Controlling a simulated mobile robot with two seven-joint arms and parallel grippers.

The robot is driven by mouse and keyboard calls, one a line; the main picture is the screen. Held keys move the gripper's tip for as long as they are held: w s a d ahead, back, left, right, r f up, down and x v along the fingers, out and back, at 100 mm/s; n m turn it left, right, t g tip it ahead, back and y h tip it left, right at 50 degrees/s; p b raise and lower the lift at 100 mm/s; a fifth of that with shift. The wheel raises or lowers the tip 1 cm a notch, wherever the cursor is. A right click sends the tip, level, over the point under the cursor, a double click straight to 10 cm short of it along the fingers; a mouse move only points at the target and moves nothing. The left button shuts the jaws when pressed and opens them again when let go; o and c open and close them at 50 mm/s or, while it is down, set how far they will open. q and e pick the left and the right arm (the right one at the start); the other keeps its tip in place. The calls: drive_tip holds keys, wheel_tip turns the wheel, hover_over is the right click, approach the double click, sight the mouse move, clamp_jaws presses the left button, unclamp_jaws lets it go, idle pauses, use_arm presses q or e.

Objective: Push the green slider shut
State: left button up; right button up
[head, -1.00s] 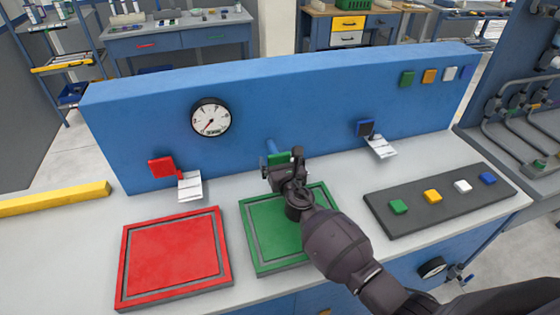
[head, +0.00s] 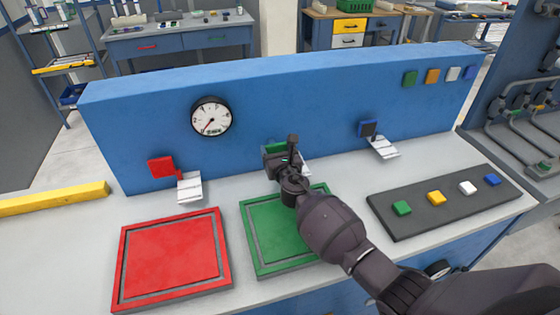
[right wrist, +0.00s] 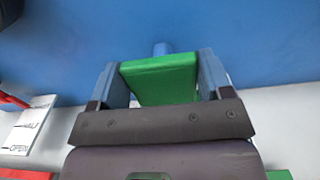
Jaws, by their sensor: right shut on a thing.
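The green slider (head: 276,148) sits on the front of the blue panel, mostly hidden behind my right gripper (head: 284,155) in the head view. In the right wrist view the green slider (right wrist: 160,80) lies between the two fingers of my right gripper (right wrist: 160,88), with a short blue stem behind it at the panel. My right gripper is shut on the green slider. A white label plate (head: 305,166) beside the slider is partly hidden by the gripper, so I cannot read the slider's position from it. My left gripper is not in view.
A red pad (head: 172,258) and a green pad (head: 270,225) lie on the bench. A dark tray (head: 440,213) with colored blocks is at right.

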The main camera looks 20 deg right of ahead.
drive_tip(key=w+b, duration=0.1)
drive_tip(key=w, duration=0.2)
drive_tip(key=shift+w+f, duration=0.1)
drive_tip(key=shift+f, duration=0.05)
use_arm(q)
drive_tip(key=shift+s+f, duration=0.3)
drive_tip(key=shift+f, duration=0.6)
use_arm(e)
drive_tip(key=shift+w+r, duration=0.1)
drive_tip(key=shift+r, duration=0.15)
drive_tip(key=o, duration=1.1)
drive_tip(key=shift+w, duration=0.1)
drive_tip(key=shift+c, duration=0.2)
drive_tip(key=shift+o, duration=1.1)
drive_tip(key=shift+w+f, duration=0.1)
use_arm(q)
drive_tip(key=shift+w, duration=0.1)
use_arm(e)
drive_tip(key=shift+s, duration=0.2)
